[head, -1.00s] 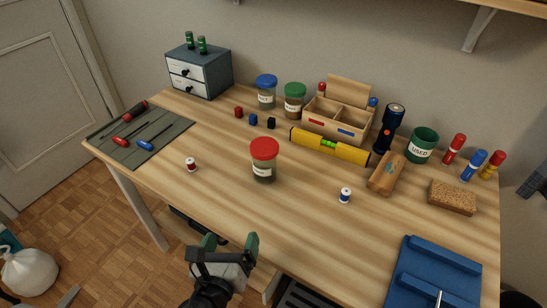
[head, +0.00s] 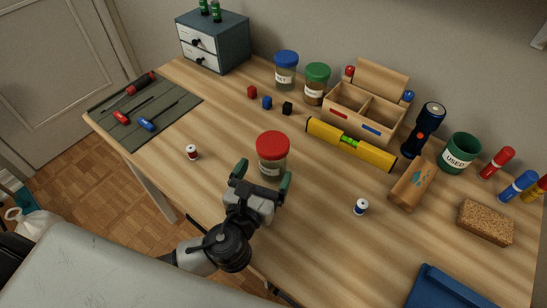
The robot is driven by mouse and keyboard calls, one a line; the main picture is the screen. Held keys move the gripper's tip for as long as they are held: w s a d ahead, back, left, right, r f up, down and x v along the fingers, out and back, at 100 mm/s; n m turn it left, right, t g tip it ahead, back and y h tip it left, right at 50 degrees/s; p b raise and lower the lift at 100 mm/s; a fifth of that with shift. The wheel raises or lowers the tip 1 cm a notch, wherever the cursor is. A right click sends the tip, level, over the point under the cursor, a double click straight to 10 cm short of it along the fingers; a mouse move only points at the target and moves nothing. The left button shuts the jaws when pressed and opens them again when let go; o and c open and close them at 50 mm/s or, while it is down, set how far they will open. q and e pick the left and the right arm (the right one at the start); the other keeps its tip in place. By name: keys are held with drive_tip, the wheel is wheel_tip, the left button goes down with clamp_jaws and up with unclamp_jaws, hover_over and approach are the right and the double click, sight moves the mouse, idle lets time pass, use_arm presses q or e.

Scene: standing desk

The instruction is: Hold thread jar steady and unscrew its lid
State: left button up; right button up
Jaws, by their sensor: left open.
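The thread jar (head: 272,169) is a clear jar with a red lid (head: 272,145) and a white label. It stands upright on the desk near the front edge, and its lid is on. My left gripper (head: 263,178) is open at the near side of the jar, with one green-padded finger to the left of it and one to the right. The left finger's tip is near the jar's lower left side. I cannot tell whether either finger touches the glass. The gripper hides the jar's lower front. My right gripper is out of view.
A white-and-red spool (head: 192,152) lies left of the jar and a white-and-blue spool (head: 360,207) right of it. A yellow level (head: 350,145) and small cubes (head: 267,103) lie behind. Blue-lidded (head: 286,70) and green-lidded (head: 316,84) jars stand farther back.

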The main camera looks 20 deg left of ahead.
sight(276, 143)
use_arm(q)
drive_tip(key=w, duration=0.5)
drive_tip(key=shift+w+d, duration=0.15)
drive_tip(key=shift+w, duration=0.2)
drive_tip(key=shift+r, duration=0.1)
drive_tip(key=c, duration=1)
drive_tip(key=shift+c, duration=0.2)
drive_tip(key=shift+r, duration=0.45)
drive_tip(key=shift+r+p, duration=0.35)
drive_tip(key=shift+r, duration=0.05)
drive_tip(key=r, duration=0.1)
drive_tip(key=r+p, duration=0.1)
drive_tip(key=r, duration=0.1)
drive_tip(key=shift+s+d+r, duration=0.1)
drive_tip(key=shift+d+r, duration=0.05)
drive_tip(key=shift+d, duration=0.15)
drive_tip(key=s+d+r+p, duration=0.2)
drive_tip(key=d+r, duration=0.4)
drive_tip(key=d, duration=0.4)
drive_tip(key=shift+s+d, duration=0.4)
drive_tip(key=shift+s, duration=0.05)
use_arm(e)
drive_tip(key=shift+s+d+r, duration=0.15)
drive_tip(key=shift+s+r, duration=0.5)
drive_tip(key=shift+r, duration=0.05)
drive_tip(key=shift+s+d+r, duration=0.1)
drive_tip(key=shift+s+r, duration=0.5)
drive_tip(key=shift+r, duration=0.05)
